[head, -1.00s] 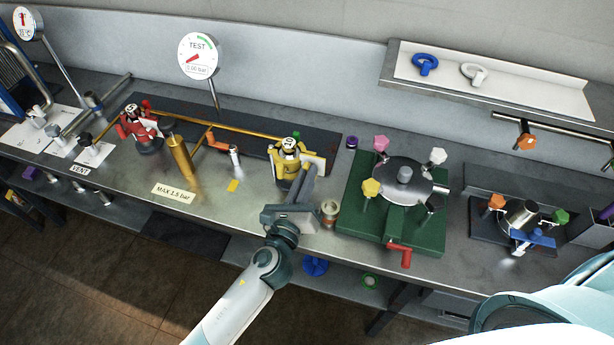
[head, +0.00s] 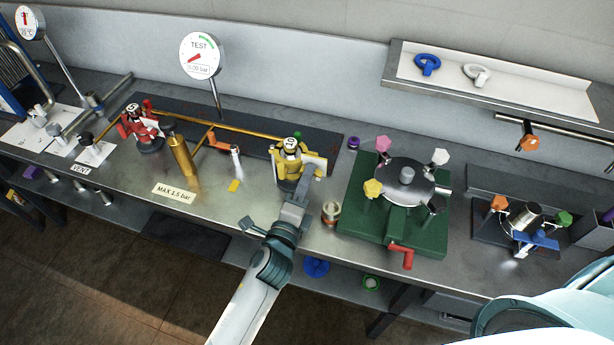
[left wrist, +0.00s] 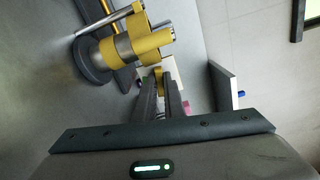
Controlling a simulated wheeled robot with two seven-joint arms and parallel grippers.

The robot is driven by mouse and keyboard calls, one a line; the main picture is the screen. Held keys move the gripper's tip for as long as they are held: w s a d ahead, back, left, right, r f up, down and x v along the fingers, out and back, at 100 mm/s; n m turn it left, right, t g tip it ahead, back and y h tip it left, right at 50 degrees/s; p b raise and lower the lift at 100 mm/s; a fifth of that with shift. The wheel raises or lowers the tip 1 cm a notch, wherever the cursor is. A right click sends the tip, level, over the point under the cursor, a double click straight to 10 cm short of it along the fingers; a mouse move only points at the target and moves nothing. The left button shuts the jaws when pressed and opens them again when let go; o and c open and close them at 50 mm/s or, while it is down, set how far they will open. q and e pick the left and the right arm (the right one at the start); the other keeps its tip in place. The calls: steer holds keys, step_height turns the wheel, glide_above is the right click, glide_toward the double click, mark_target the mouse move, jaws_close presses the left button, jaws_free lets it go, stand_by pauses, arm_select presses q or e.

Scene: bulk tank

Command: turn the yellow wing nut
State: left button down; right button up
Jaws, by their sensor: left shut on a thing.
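The yellow clamp fitting (head: 290,168) stands upright on the bench, with a dark collar and a white plate behind it. In the left wrist view the fitting (left wrist: 135,45) shows large at the upper left, with metal rods. My left gripper (head: 309,178) reaches it from the front right. In the left wrist view my two fingers (left wrist: 159,88) are close together, shut on a small yellow piece, the yellow wing nut (left wrist: 158,72), at the fitting's side. The fingers hide most of the nut. My right gripper is out of view.
A copper-coloured cup (head: 330,212) stands just right of my gripper. The green base (head: 352,222) with a round lid and coloured knobs is further right. A red clamp fitting (head: 140,130) and a brass cylinder (head: 180,155) stand left.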

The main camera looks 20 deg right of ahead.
arm_select(q)
steer(key=shift+f+n, duration=0.1)
steer(key=shift+n, duration=1)
steer(key=c, duration=2.1)
jaws_free()
steer(key=shift+b+v, duration=2.15)
steer(key=shift+v, duration=6.6)
steer(key=shift+w+a, duration=0.1)
steer(key=shift+a, duration=0.05)
